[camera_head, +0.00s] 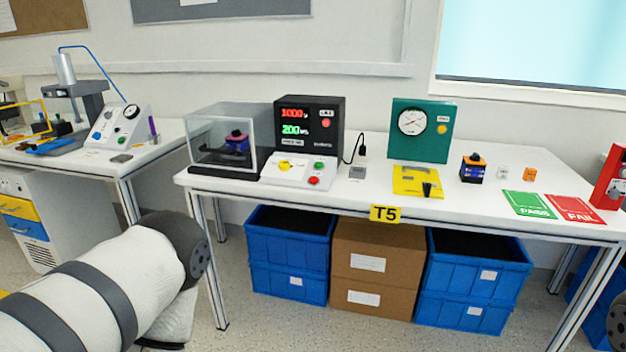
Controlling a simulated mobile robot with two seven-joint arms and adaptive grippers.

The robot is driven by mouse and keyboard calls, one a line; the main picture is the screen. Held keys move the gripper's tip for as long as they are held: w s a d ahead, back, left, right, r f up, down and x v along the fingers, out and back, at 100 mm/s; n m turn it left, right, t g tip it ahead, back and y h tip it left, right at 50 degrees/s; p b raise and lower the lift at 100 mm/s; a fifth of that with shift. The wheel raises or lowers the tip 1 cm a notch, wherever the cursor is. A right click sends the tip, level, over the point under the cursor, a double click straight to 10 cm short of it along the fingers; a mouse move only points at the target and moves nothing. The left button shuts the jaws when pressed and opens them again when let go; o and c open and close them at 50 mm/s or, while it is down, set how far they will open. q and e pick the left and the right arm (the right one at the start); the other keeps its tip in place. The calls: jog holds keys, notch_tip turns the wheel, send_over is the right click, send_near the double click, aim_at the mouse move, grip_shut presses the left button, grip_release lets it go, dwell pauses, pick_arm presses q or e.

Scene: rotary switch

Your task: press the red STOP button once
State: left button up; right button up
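A red button (313,181) sits at the front right of a low white control panel (285,171) on the table. A green button (319,165) is just behind it on the same panel. Any lettering by the buttons is too small to read. A black display unit (309,140) with red and green digits stands behind the panel, and it has a small red round light or button (326,122) of its own. My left arm shows at the lower left, well short of the panel, with its gripper out of view. My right gripper is also out of view.
A clear-walled box (222,140) stands directly left of the panel. A yellow plate (417,181) and a green gauge box (421,130) are to its right. The white table (375,218) has bare surface in front of the panel. Blue crates (290,255) and cardboard boxes sit below.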

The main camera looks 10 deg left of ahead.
pick_arm(q)
grip_shut()
dwell(1.0)
